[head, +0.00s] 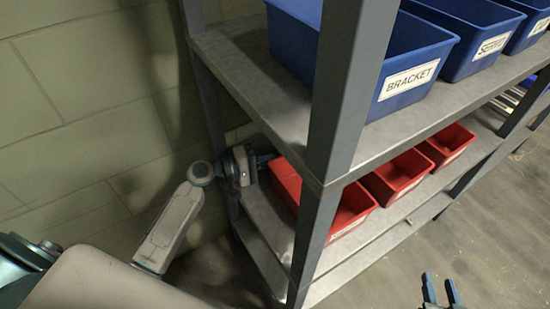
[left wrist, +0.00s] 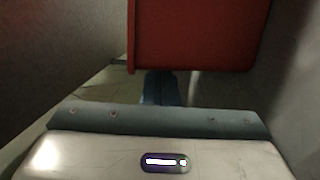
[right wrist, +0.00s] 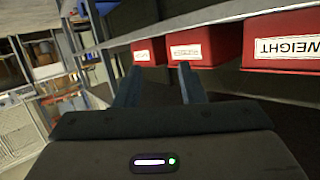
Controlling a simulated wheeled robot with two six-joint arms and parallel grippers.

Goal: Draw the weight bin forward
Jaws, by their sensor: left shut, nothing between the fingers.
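The weight bin is a red bin on the lower shelf, nearest in the head view (head: 350,211) and partly hidden by the grey post. Its WEIGHT label shows upside down in the right wrist view (right wrist: 290,48). My left gripper (head: 264,161) is at the bin's rear end, its fingers partly hidden. In the left wrist view the left gripper's fingers (left wrist: 160,88) are together and empty, close to the red bin wall (left wrist: 195,35); I cannot tell if they touch. My right gripper (head: 441,290) is open and empty, out in front of the shelf; it also shows in the right wrist view (right wrist: 158,83).
Two more red bins (head: 400,176) (head: 447,144) stand along the lower shelf. Blue bins, one labelled BRACKET (head: 408,82), stand on the upper shelf (head: 250,85). A grey post (head: 340,110) rises at the near corner. A block wall (head: 90,110) is at left; the floor (head: 480,220) in front is clear.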

